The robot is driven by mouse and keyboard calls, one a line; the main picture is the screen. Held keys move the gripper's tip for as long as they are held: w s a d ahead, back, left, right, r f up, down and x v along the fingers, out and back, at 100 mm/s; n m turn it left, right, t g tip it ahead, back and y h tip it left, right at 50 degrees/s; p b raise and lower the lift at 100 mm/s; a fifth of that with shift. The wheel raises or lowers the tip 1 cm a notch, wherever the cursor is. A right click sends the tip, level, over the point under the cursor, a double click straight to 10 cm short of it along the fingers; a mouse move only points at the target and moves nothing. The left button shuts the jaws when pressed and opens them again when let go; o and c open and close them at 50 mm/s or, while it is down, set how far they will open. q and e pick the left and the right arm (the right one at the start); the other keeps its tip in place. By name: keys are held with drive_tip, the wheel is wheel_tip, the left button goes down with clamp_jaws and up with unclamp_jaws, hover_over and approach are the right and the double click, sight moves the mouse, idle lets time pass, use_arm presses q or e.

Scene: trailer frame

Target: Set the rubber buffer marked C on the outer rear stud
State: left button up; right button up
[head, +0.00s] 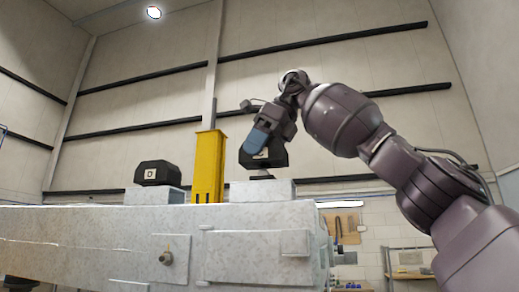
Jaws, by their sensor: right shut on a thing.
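My right gripper (257,142) is shut on a black rubber buffer (277,157) with a small pale label; its letter is too small to read surely. The buffer is over the right pale grey block (262,191) on top of the trailer frame (120,222). A small grey stud-like piece (262,176) shows between the buffer and the block; whether the buffer touches it I cannot tell. Another black buffer (158,172) with a pale label sits on the left block (154,195). My left gripper is not in view.
A yellow upright post (208,165) stands between the two blocks, left of the held buffer. A round knob (166,257) sticks out of the frame's near side. A shelf (408,274) and a wooden tool board (342,226) are at the back right.

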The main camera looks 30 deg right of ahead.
sight(271, 140)
use_arm(q)
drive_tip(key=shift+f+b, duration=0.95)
drive_tip(key=shift+b, duration=0.1)
use_arm(e)
drive_tip(key=shift+f, duration=1.4)
drive_tip(key=o, duration=1.2)
drive_tip(key=shift+c, duration=0.2)
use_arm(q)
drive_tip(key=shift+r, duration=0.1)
use_arm(e)
drive_tip(key=shift+r, duration=0.25)
drive_tip(key=p+v, duration=0.1)
drive_tip(key=v, duration=0.4)
drive_tip(key=p+v, duration=0.1)
drive_tip(key=v, duration=0.2)
drive_tip(key=shift+s+r, duration=0.1)
drive_tip(key=shift+s, duration=0.05)
drive_tip(key=shift+d+r, duration=0.1)
drive_tip(key=shift+r, duration=0.1)
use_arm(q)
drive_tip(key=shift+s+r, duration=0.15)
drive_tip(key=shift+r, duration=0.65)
use_arm(e)
drive_tip(key=shift+v, duration=0.9)
